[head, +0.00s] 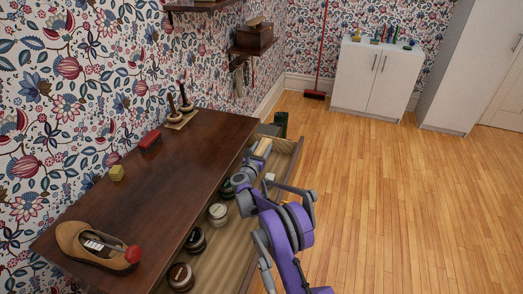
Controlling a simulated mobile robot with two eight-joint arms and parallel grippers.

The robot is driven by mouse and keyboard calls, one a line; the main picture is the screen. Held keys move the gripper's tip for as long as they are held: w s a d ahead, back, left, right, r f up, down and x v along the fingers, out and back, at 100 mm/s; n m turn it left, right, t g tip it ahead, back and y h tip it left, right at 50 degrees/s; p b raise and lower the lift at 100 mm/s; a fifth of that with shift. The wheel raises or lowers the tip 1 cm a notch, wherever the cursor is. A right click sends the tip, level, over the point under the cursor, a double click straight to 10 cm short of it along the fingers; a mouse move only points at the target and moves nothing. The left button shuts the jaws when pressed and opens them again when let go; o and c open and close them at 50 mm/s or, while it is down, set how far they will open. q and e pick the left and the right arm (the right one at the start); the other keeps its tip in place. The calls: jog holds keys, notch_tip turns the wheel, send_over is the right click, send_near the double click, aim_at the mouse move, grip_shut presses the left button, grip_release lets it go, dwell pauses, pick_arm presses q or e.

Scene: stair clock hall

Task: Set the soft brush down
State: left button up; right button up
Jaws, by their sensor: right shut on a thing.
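My right arm reaches in from the bottom, and my right gripper (257,158) is over the far part of the open drawer (235,235). It is shut on a small pale, cream-coloured thing (264,145), which seems to be the soft brush. The gripper partly hides it, and I cannot tell whether it touches the drawer floor. My left gripper is not in view.
Several jars (195,240) stand in the drawer. A dark green container (281,121) stands at its far end.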

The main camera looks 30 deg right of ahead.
jog(key=shift+f, duration=0.35)
jog(key=shift+f+b, duration=0.5)
jog(key=shift+f, duration=0.05)
jog(key=o, duration=1.4)
